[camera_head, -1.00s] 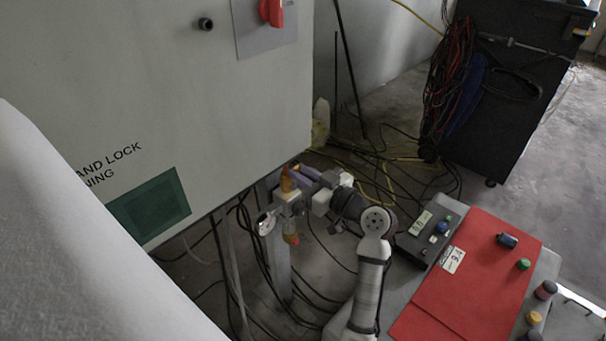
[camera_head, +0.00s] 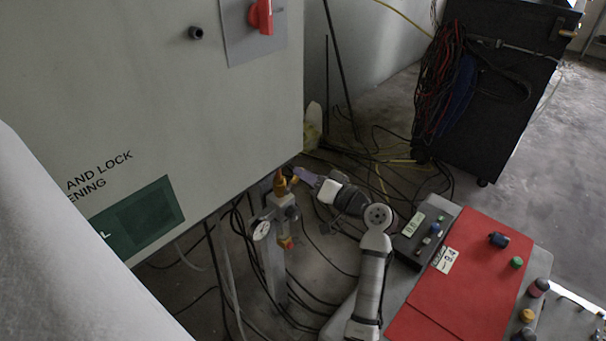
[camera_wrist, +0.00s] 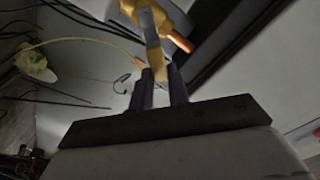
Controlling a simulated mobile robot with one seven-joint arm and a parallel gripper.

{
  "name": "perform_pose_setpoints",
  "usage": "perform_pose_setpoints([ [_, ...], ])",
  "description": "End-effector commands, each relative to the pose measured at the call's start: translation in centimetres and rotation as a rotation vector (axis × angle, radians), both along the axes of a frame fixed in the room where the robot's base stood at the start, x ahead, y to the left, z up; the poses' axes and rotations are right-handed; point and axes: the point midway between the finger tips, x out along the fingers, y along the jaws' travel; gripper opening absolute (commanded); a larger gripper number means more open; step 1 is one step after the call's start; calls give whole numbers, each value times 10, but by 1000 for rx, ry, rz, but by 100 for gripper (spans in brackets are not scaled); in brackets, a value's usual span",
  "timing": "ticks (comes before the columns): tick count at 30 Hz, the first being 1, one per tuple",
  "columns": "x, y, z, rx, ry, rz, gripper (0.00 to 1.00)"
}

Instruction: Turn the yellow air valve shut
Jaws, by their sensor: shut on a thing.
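The yellow air valve (camera_head: 280,184) sits on top of a grey post beside the cabinet's lower edge, above a round white gauge (camera_head: 262,230). My gripper (camera_head: 296,174) reaches it from the right, its fingers at the valve's upper right side. In the wrist view, the yellow valve (camera_wrist: 150,18) is at the top centre, with an orange-tipped part to its right. The two dark fingers of my gripper (camera_wrist: 158,72) are close together around a narrow yellowish piece reaching down from the valve. Their exact contact is hard to see.
A large grey cabinet (camera_head: 130,100) with a red switch (camera_head: 261,17) stands close at the left. A red-topped control desk (camera_head: 465,285) is at the right front. Black cables lie on the floor around the post. A dark cart (camera_head: 500,90) stands at the back right.

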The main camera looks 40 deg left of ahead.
Motion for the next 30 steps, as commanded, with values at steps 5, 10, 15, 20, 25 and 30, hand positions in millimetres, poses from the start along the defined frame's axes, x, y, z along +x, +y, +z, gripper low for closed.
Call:
perform_pose_setpoints([
  [5, 7, -1, -7, 11, 170, -1, 0],
  [10, 13, -2, -15, 23, 331, -2, 0],
  [15, 16, -2, -23, 37, 488, -1, 0],
  [20, 19, -2, -30, 46, 616, -2, 0],
  [25, 20, -2, -37, 56, 726, -2, 0],
  [30, 20, -2, -42, 62, 800, -2, 0],
])
